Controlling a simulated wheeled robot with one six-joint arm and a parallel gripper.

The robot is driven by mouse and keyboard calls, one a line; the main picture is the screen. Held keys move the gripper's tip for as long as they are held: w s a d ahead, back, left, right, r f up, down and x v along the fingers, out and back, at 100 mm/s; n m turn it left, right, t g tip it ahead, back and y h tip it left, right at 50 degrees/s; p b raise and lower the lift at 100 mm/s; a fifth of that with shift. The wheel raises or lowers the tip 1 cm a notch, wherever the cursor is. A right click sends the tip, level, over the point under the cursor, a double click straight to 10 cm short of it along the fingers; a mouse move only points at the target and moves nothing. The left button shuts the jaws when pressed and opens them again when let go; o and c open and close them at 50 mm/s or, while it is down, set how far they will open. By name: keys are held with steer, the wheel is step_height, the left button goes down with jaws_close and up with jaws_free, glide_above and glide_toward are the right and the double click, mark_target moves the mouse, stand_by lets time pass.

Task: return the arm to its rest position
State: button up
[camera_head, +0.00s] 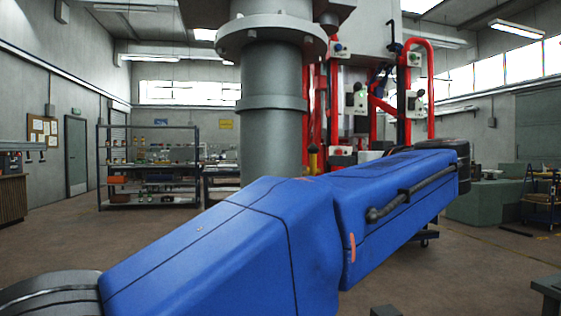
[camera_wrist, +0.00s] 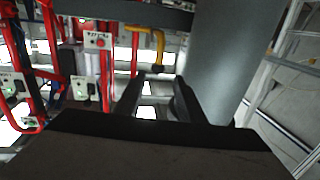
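My blue arm (camera_head: 250,225) stretches across the head view from the lower left to the right, ending in a dark wrist near the red pipe frame. My gripper's fingers are not clear there. In the wrist view my gripper (camera_wrist: 159,82) shows two dark fingers standing apart, with nothing visible between them but bright background. A yellow bent handle (camera_wrist: 158,45) with a dark end appears just beyond the fingertips. I see no contact between them, though the depth gap is hard to judge.
A thick grey column (camera_head: 272,120) stands close behind my arm; it also fills the right of the wrist view (camera_wrist: 222,50). Red pipes (camera_head: 430,90) with valve boxes stand behind the wrist. A shelf (camera_head: 150,165) is at the back left. The left floor (camera_head: 60,235) is clear.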

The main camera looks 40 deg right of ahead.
steer(key=shift+s+a, duration=0.1)
steer(key=shift+s, duration=0.15)
stand_by(0.6)
